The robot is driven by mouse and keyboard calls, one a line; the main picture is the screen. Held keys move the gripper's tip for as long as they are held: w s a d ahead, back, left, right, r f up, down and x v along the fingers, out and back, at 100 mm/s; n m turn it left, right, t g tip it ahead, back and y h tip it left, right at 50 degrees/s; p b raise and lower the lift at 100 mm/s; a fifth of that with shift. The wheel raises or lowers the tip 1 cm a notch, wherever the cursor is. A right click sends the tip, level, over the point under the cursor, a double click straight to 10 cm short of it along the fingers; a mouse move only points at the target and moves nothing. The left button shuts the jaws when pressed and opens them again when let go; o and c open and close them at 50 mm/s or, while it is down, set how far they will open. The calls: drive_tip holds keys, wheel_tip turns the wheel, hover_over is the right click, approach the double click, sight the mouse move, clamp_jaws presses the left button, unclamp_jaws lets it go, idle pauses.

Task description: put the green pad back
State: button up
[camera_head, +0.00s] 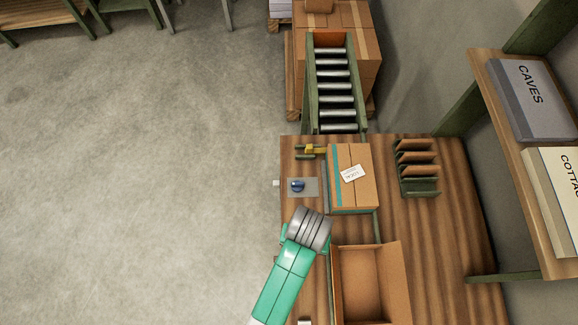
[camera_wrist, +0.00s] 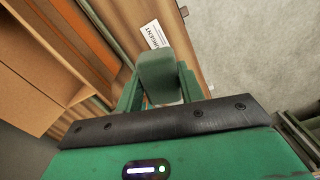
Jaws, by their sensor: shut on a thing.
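My gripper (camera_wrist: 158,92) is shut on a green block between its fingers, which I take to be the green pad (camera_wrist: 157,70). The block is rounded at its top edge in the wrist view; its underside is hidden. In the head view my arm's grey wrist covers the gripper and the pad, over the left side of the wooden table (camera_head: 455,240). A grey plate with a blue round knob (camera_head: 298,186) lies on the table just beyond my wrist.
A closed carton with a white label (camera_head: 352,173) stands beside my wrist. An open cardboard box (camera_head: 405,283) is nearer, right of my arm. A slotted rack (camera_head: 418,168) stands at right, a roller conveyor (camera_head: 333,85) beyond. An "URGENT" label (camera_wrist: 155,35) shows in the wrist view.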

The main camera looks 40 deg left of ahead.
drive_tip(key=s+a+f+n+b, duration=0.25)
drive_tip(key=s+f, duration=0.35)
drive_tip(key=s, duration=0.3)
drive_tip(key=shift+n, duration=0.25)
drive_tip(key=w+a, duration=0.1)
drive_tip(key=w, duration=0.4)
drive_tip(key=w+a+f, duration=0.1)
drive_tip(key=w, duration=0.4)
drive_tip(key=w+a, duration=0.1)
drive_tip(key=w, duration=0.5)
drive_tip(key=shift+w+f, duration=0.1)
drive_tip(key=shift+f, duration=2.1)
drive_tip(key=shift+f+b, duration=0.15)
drive_tip(key=shift+b, duration=0.15)
drive_tip(key=o, duration=0.9)
